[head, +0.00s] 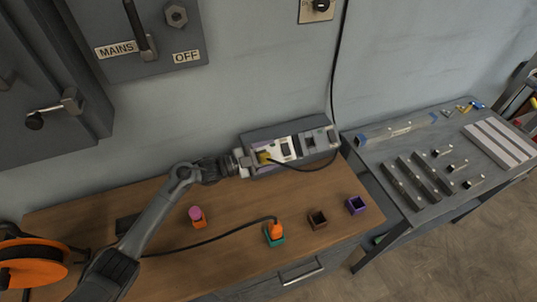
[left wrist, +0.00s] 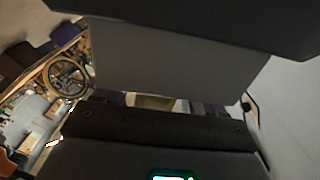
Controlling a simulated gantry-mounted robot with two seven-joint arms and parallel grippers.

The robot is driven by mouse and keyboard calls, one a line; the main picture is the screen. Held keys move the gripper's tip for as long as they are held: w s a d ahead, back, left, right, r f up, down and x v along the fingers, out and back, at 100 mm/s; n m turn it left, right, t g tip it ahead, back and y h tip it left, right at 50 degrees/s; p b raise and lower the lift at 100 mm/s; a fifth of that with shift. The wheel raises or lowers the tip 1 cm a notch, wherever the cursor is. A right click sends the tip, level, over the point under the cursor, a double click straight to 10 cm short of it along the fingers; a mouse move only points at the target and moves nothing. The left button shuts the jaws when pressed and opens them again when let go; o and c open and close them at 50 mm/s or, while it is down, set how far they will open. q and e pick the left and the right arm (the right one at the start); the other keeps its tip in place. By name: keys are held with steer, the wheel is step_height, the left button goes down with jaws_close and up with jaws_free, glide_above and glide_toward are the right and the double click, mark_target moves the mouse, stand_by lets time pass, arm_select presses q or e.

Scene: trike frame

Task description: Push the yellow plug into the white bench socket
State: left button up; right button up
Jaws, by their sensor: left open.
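The yellow plug (head: 263,158) is at the white bench socket (head: 285,150), on the front of a grey box at the back of the wooden bench. The plug touches or sits in the socket; I cannot tell how deep. My left gripper (head: 252,162) is open, with its fingertips right at the plug from the left. In the left wrist view, a pale yellowish patch (left wrist: 155,103) shows between dark gripper parts, and most of the plug is hidden. My right gripper is not in view.
On the bench (head: 235,205) stand an orange plug (head: 276,229) in a teal holder, a pink piece in an orange holder (head: 197,217), a brown holder (head: 318,219) and a purple holder (head: 355,204). Black cables cross the bench. A grey table (head: 400,215) with metal parts stands right.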

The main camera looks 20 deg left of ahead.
arm_select(q)
steer(key=p+v, duration=0.1)
steer(key=v, duration=0.9)
steer(key=shift+s+a, duration=0.2)
steer(key=shift+a, duration=0.1)
steer(key=shift+r, duration=0.1)
